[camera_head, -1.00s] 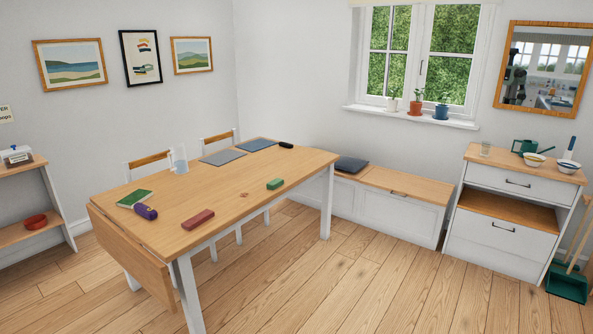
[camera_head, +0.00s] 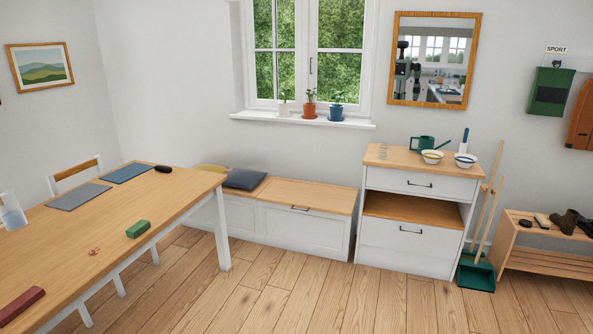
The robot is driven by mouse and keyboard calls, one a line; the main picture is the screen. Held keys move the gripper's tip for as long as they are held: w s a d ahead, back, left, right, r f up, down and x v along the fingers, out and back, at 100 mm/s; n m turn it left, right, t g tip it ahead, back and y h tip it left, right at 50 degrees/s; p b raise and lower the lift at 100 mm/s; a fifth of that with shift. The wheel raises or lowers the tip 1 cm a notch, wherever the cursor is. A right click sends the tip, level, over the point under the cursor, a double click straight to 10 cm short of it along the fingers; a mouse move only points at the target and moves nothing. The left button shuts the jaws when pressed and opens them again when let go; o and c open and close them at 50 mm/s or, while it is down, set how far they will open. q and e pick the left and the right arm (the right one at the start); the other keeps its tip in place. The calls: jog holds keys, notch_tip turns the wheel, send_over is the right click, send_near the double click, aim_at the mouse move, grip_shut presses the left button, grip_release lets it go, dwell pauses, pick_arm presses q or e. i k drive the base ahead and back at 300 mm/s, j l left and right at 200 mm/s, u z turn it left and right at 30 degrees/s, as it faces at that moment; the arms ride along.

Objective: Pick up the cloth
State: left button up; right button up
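I cannot make out a cloth for certain in the head view. The wooden table (camera_head: 150,215) at the left carries a grey mat (camera_head: 78,196), a blue mat (camera_head: 129,172), a small dark object (camera_head: 163,169), a green block (camera_head: 138,229), a dark red block (camera_head: 20,305) and a small reddish mark (camera_head: 94,252). Neither of my grippers is in view.
A clear jug (camera_head: 11,212) stands at the table's left. A bench (camera_head: 305,195) with cushions (camera_head: 244,179) is under the window. A shoe rack (camera_head: 540,258) is at right. The middle floor is clear.

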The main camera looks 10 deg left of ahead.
aim_at(140, 227)
jog(key=i+u, duration=0.35)
jog(key=i, duration=0.15)
jog(key=i+l+u, duration=0.15)
jog(key=i+u, duration=0.2)
jog(key=i, duration=0.15)
